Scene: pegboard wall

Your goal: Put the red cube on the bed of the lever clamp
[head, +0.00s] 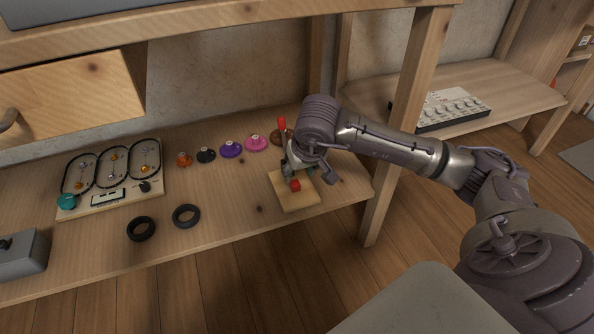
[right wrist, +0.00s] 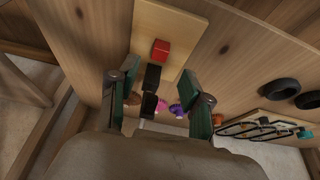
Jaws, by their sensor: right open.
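The lever clamp has a light wooden base (head: 296,203) and an upright red handle (head: 282,124); the base also shows in the right wrist view (right wrist: 172,22). The small red cube (head: 295,186) rests on this base, by the dark clamp parts; it also shows in the right wrist view (right wrist: 160,50). My right gripper (head: 308,174) is open over the clamp, its fingers apart (right wrist: 162,72). The cube is just beyond the fingertips, not held. Dark clamp parts (right wrist: 151,77) lie between the fingers. The arm hides part of the clamp. My left gripper is not in view.
Several coloured knobs (head: 231,149) stand in a row behind and left of the clamp. Two black rings (head: 186,216) lie left of it. A panel with looped tracks (head: 110,176) is farther left. A table post (head: 397,150) stands right, under my arm.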

